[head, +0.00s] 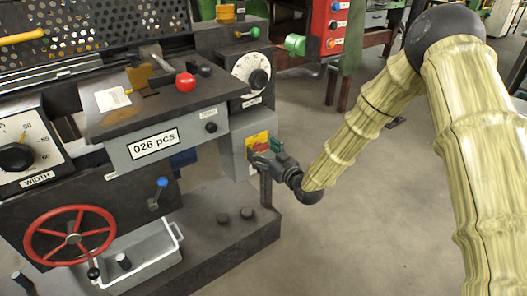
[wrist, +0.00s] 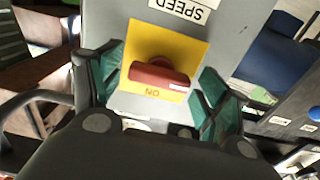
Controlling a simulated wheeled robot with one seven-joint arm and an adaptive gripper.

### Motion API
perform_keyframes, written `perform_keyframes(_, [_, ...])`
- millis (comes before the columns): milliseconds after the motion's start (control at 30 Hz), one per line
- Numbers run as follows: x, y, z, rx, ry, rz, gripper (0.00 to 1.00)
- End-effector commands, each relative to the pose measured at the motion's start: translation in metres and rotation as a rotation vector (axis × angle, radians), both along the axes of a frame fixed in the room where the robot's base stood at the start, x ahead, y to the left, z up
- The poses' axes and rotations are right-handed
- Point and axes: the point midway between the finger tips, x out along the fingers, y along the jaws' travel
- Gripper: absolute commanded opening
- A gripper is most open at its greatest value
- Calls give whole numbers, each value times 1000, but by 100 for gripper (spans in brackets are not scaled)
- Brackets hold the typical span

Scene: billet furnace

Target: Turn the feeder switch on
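The switch is a red rotary knob (wrist: 160,74) on a yellow plate (wrist: 190,38). In the wrist view, the knob's bar lies nearly level, slightly tilted, and an upside-down "ON" label shows below it. In the head view, the yellow plate (head: 256,139) sits on the grey box at the machine's right end, partly covered by my gripper (head: 265,152). My gripper (wrist: 163,84) is open, with one green-padded finger on each side of the knob. The fingers look apart from the knob, and nothing is held.
A "SPEED" label (wrist: 181,9) borders the yellow plate. The machine carries a counter reading "026 pcs" (head: 153,143), a red handwheel (head: 70,235), a red ball lever (head: 185,82) and a white dial (head: 250,71). A red control box (head: 330,28) stands behind. The floor at right is open.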

Motion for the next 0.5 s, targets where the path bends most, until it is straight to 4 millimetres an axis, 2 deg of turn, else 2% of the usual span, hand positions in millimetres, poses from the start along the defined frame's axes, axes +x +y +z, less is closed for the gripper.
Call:
perform_keyframes(33, [0,0,0,0,0,0,60])
perform_keyframes(167, [0,0,0,0,0,0,37])
perform_keyframes(200, [0,0,0,0,0,0,35])
perform_keyframes(500, [0,-1,0,28,20,-2,35])
